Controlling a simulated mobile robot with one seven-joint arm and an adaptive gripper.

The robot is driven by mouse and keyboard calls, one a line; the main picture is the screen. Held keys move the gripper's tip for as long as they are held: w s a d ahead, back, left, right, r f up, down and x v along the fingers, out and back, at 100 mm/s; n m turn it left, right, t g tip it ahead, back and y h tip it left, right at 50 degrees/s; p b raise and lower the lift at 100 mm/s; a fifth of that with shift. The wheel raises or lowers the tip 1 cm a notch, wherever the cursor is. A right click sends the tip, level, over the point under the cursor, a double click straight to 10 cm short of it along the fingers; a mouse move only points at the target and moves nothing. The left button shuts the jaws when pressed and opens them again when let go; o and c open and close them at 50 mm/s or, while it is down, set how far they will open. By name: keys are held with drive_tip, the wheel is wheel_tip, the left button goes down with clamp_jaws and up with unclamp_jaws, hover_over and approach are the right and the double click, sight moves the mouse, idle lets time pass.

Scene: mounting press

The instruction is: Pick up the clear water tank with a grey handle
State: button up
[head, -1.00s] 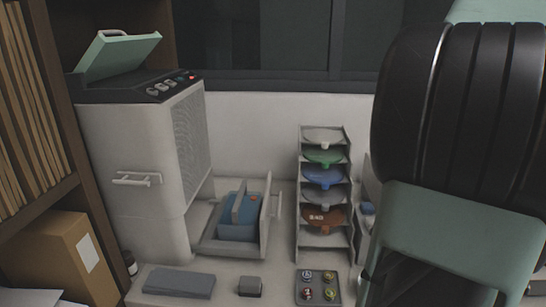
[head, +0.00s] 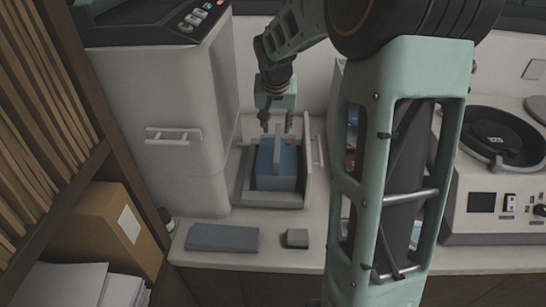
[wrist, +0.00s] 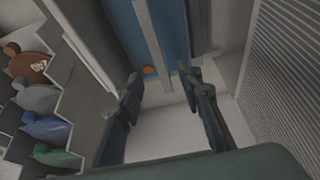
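The water tank (head: 277,165) looks blue with water inside and has a grey bar handle across its top. It sits upright in a grey pull-out tray at the machine's side. In the wrist view the tank (wrist: 174,40) is at the top, with its grey handle (wrist: 152,38) running lengthwise. My gripper (head: 277,126) is above the tank, pointing down. In the wrist view my gripper (wrist: 160,78) has its dark fingers spread apart with nothing between them. The handle's near end shows just beyond the fingertips. Whether the fingers touch anything is not clear.
The tall white press (head: 180,110) stands close on the left. The tray wall (head: 308,185) rises right of the tank. A rack of coloured discs (wrist: 40,100) stands beside it. A grey slab (head: 222,238) and a small grey block (head: 295,238) lie in front.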

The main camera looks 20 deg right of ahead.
sight(277, 142)
drive_tip(key=p+x, duration=0.1)
drive_tip(key=x, duration=0.9)
drive_tip(key=shift+s+f, duration=0.15)
drive_tip(key=shift+f, duration=0.05)
drive_tip(key=shift+c, duration=0.5)
clamp_jaws()
drive_tip(key=shift+r, duration=0.1)
